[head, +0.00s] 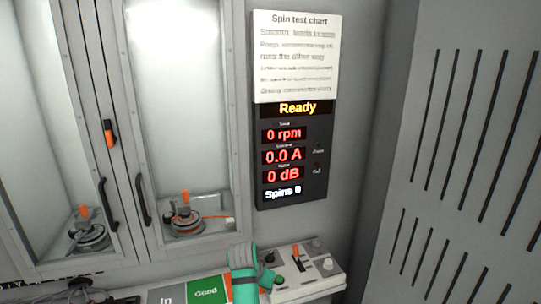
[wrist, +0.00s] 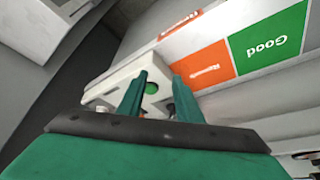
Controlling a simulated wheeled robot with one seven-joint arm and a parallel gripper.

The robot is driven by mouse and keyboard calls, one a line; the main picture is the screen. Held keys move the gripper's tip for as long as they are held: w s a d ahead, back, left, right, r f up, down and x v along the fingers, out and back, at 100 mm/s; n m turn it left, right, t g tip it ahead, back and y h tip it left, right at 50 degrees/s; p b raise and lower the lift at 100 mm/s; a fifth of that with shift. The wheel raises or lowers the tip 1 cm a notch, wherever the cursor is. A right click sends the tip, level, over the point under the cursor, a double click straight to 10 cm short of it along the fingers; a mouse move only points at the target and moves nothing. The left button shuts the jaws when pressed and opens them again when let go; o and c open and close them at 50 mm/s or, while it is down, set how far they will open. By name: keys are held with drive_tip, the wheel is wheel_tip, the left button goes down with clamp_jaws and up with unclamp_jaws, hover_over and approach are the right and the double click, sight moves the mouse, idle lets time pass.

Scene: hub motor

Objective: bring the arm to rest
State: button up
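My gripper (wrist: 162,78) shows its two green fingers in the wrist view, spread apart with nothing held between them. The pale control box (wrist: 100,92) lies beyond the fingers, and its green button (wrist: 151,88) shows in the gap. I cannot tell whether the fingers touch the box. In the head view, the green end of my arm (head: 243,270) is at the bottom, just left of the control box (head: 325,284). The fingertips are hard to make out there.
A glazed cabinet with dark handles (head: 143,200) holds two motor fixtures (head: 185,219) (head: 90,236). A display (head: 292,150) reads Ready, 0 rpm and Spins 0. A green Good area (head: 205,291) and orange Rework area (wrist: 203,67) mark the bench. A slotted grey panel (head: 460,150) stands right.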

drive_tip(key=s+f+n+t+y, duration=0.1)
drive_tip(key=s+f+t, duration=0.1)
drive_tip(key=s+f, duration=0.7)
drive_tip(key=s+f+n+t, duration=0.1)
drive_tip(key=s+f, duration=0.5)
drive_tip(key=f, duration=0.5)
drive_tip(key=s+d+f+n+t, duration=0.1)
drive_tip(key=s+f+t, duration=0.1)
drive_tip(key=s, duration=0.8)
drive_tip(key=s+r+n+t+y, duration=0.1)
drive_tip(key=s+r+t, duration=0.3)
drive_tip(key=s, duration=1.3)
drive_tip(key=s+d+r+n+t, duration=0.1)
drive_tip(key=s+r, duration=1.2)
drive_tip(key=r, duration=0.3)
drive_tip(key=shift+s+d+r+t, duration=0.2)
drive_tip(key=shift+d+r+t, duration=0.05)
drive_tip(key=shift+d+t, duration=0.15)
